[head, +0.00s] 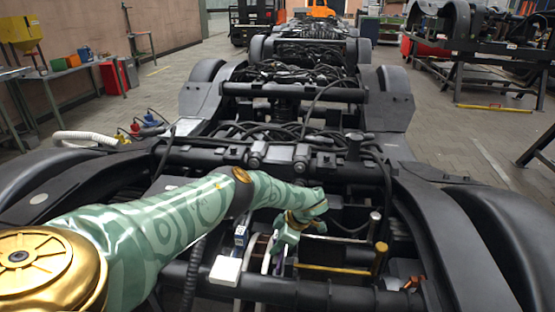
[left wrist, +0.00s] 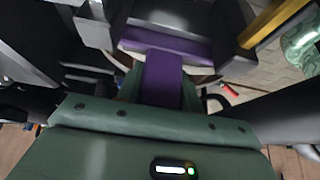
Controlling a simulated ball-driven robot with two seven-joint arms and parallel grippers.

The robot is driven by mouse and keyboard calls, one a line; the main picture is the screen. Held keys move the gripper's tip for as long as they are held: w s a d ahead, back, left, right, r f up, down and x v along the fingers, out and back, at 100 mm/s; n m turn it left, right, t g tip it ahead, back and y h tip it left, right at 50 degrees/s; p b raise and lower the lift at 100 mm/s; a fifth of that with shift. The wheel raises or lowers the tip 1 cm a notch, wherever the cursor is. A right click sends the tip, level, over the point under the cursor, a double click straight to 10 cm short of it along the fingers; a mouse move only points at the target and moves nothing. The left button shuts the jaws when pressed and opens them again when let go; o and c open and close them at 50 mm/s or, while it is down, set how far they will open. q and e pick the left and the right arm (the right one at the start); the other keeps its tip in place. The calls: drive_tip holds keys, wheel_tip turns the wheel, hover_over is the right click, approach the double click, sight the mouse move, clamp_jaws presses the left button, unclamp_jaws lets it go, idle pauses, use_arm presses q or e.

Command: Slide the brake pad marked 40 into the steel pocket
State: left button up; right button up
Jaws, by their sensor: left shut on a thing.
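My left gripper (head: 286,238) reaches down into the middle of the near bogie in the head view. In the left wrist view it is shut on a purple piece (left wrist: 163,78), which looks like the brake pad. A wider purple bar crosses its far end. Beyond it is a grey steel holder (left wrist: 96,27) with a wall on each side, which looks like the pocket. The purple bar lies at the holder's near side; I cannot tell how far in it sits. No number is legible.
Dark pipes and cables crowd the bogie around the gripper. A white box (head: 225,270) lies left of it, and a brass-coloured rod (head: 335,269) lies right of it. A workbench (head: 70,72) stands at the far left. The floor (head: 450,135) at right is partly clear.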

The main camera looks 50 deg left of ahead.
use_arm(q)
drive_tip(key=o, duration=1.2)
drive_tip(key=shift+c, duration=0.2)
drive_tip(key=shift+p+v, duration=0.35)
drive_tip(key=shift+v, duration=0.55)
drive_tip(key=p+v, duration=0.3)
drive_tip(key=v, duration=1.1)
drive_tip(key=shift+w+d+r, duration=0.15)
drive_tip(key=shift+r, duration=0.05)
use_arm(e)
drive_tip(key=r, duration=0.2)
drive_tip(key=w, duration=0.1)
drive_tip(key=shift+a+r, duration=0.35)
drive_tip(key=shift+r, duration=0.05)
